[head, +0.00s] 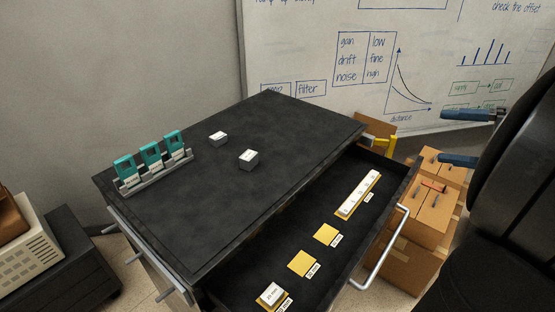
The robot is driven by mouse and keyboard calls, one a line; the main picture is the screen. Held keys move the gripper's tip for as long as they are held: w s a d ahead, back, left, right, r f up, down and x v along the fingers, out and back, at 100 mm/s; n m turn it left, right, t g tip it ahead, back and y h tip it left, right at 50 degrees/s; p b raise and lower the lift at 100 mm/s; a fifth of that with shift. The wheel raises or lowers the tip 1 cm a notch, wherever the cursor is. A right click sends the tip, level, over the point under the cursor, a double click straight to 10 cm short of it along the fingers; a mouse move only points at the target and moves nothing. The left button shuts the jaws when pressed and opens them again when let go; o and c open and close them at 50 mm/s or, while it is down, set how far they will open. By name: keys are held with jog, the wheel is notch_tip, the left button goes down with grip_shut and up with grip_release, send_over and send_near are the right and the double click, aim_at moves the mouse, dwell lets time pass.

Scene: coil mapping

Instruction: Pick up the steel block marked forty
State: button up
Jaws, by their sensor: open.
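Two small grey steel blocks with light tops stand on the black cabinet top in the head view, one block farther back (218,139) and a slightly larger block nearer the middle (249,160). Another light-topped block (270,294) sits at the near end of the open drawer (245,288). A long white-topped bar (358,193) lies at the drawer's far end. The marks are too small to read surely, so I cannot tell which block is forty. My gripper (462,138), with blue fingertips, is open and empty at the right, apart from all the blocks.
Two bare yellow pads (302,263) (326,234) with small labels lie in the drawer. A grey rack (155,174) with three teal cards stands at the cabinet top's left edge. The drawer's handle (382,255) juts out right. Cardboard boxes (432,205) stand beyond. The cabinet top is mostly clear.

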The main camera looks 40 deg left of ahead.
jog(key=w+a+f+n+g+h, duration=0.1)
jog(key=a+n+g+h, duration=0.15)
jog(key=a, duration=0.35)
jog(key=w+a+f+n+g+h, duration=0.1)
jog(key=w+a+n+g+h, duration=0.1)
jog(key=a+n+h, duration=0.3)
notch_tip(320, 180, up, 2)
jog(key=n+t+h, duration=0.6)
jog(key=n+h, duration=0.2)
jog(key=n, duration=0.4)
send_over(246, 154)
jog(key=shift+m+y, duration=0.25)
jog(key=shift+m, duration=0.1)
jog(key=f, duration=1.6)
jog(key=shift+w+f, duration=0.3)
jog(key=shift+w, duration=0.05)
jog(key=shift+s+f, duration=0.2)
jog(key=shift+f, duration=1.2)
jog(key=shift+s+f, duration=0.15)
jog(key=shift+f, duration=1.25)
jog(key=c, duration=1.2)
jog(key=shift+o, duration=0.2)
jog(key=shift+r, duration=0.1)
